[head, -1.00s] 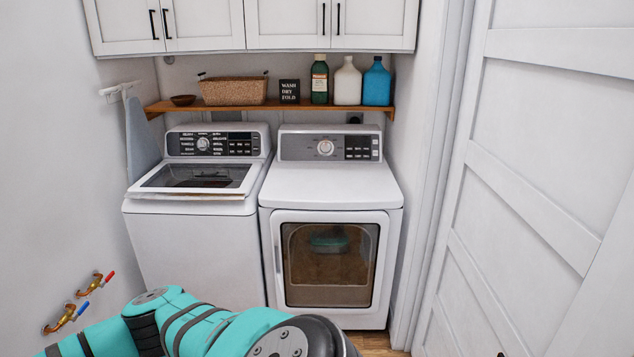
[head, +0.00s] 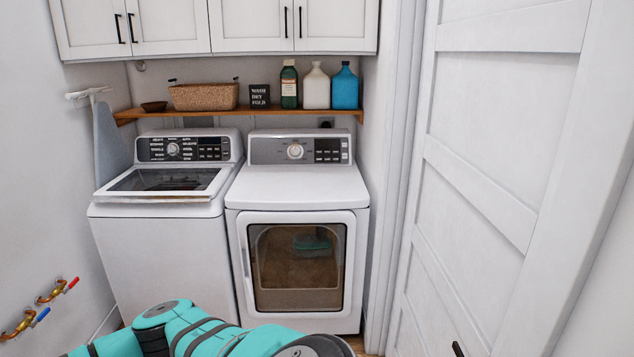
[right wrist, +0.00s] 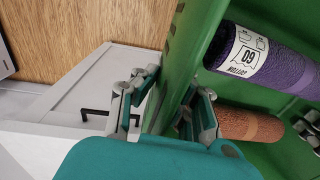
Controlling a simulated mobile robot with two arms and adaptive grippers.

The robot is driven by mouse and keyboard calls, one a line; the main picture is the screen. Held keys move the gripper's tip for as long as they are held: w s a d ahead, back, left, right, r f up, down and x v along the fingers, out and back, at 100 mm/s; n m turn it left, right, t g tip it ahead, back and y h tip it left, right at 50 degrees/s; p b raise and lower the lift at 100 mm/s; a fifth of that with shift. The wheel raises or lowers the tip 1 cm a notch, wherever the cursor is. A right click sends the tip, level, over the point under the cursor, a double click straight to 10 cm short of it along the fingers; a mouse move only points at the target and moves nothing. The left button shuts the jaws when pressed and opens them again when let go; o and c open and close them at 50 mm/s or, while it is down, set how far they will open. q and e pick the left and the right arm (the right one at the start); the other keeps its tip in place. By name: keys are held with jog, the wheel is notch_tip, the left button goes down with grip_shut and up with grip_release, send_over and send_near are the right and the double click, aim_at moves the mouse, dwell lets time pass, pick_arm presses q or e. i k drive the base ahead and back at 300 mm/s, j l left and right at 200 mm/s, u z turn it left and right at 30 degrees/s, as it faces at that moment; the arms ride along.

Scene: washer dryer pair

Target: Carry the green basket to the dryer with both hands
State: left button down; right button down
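The dryer (head: 296,195) is the white machine on the right in the head view. It has a dark door window, and its door looks shut. The green basket (right wrist: 173,75) shows only in the right wrist view, as a tall green wall with rolled textiles inside. My right gripper (right wrist: 165,108) has one finger on each side of this wall and appears closed on it. The basket is outside the head view. A teal arm link of mine crosses the bottom of the head view. My left gripper is not in view.
A washer (head: 165,250) stands left of the dryer. A wooden shelf (head: 345,112) above holds a wicker basket (head: 204,96) and bottles. Valves (head: 25,320) stick out from the left wall. A panelled door (head: 490,190) bounds the right. The dryer's flat top (head: 297,186) is clear.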

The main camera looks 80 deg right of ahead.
aim_at(292, 185)
jog(key=z, duration=1.15)
jog(key=i+l+z, duration=0.1)
jog(key=i+z, duration=0.4)
jog(key=i, duration=1.55)
jog(key=i+z, duration=0.15)
jog(key=z, duration=0.3)
jog(key=i+z, duration=0.15)
jog(key=z, duration=0.35)
jog(key=i+z, duration=0.15)
jog(key=z, duration=0.5)
jog(key=i, duration=1.35)
